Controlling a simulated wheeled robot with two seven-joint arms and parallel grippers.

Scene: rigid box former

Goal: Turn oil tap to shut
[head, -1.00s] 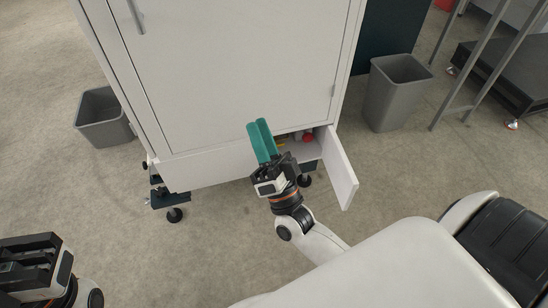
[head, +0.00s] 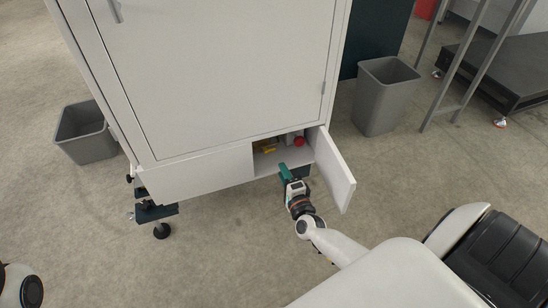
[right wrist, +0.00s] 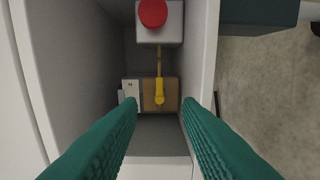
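A yellow lever (right wrist: 160,92), which looks like the oil tap's handle, is inside the low open compartment of the white cabinet. It stands in line with the view in front of a tan and white block (right wrist: 150,88). In the head view a bit of yellow (head: 268,147) shows in the compartment. My right gripper (head: 284,172) is at the compartment's mouth. In the right wrist view its green fingers (right wrist: 160,110) are spread apart, with the lever beyond and between their tips and nothing held. My left gripper is out of view; only part of my left arm shows.
A red knob on a pale box (right wrist: 153,14) sits above the lever in the right wrist view. The compartment's open door (head: 337,172) stands right of my right gripper. Compartment walls are close on both sides. Grey bins (head: 384,98) stand on the floor either side of the cabinet.

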